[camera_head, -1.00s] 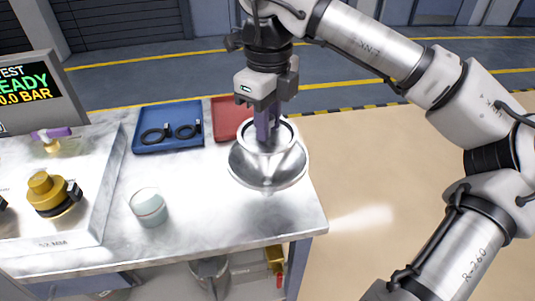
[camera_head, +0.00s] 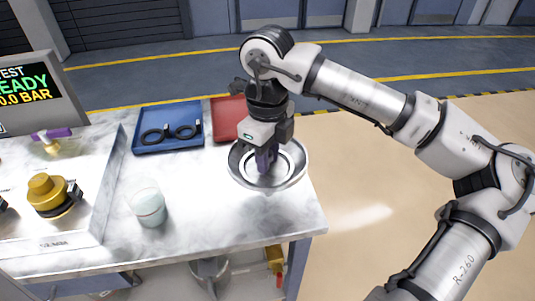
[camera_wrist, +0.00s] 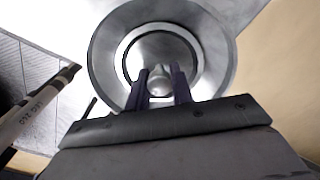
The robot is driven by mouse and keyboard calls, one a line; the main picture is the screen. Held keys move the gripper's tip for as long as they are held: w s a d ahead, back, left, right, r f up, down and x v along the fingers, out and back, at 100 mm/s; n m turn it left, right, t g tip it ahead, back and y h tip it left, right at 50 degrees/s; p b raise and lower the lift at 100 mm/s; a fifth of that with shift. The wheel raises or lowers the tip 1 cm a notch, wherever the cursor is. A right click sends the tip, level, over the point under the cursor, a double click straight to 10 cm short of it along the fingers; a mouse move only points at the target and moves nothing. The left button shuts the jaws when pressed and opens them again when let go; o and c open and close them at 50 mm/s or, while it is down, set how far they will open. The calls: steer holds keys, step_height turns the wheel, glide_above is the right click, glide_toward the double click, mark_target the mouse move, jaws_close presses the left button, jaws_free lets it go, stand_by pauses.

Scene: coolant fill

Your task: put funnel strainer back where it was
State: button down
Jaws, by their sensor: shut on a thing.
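The funnel strainer (camera_head: 285,154) is a round metal ring with a central knob. It sits inside a wide, shiny metal dish (camera_head: 298,172) near the right end of the bench. My gripper (camera_head: 265,160) points down into the dish, with its purple fingers shut on the strainer's knob. In the wrist view, the fingers (camera_wrist: 160,92) stand on either side of the pale knob (camera_wrist: 158,74). The strainer's ring (camera_wrist: 194,48) looks roughly centred within the dish's wider rim (camera_wrist: 106,54). Whether the strainer rests fully on the dish cannot be told.
A blue tray (camera_head: 142,147) with black rings and a red tray (camera_head: 224,129) lie behind and left of the dish. A clear cup (camera_head: 148,207) stands to the left. A panel with a yellow cap (camera_head: 48,190) is farther left. The bench's right edge is close.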

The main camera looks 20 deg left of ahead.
steer(key=c, duration=1.2)
jaws_free()
step_height(320, 180, up, 12)
steer(key=shift+r, duration=0.1)
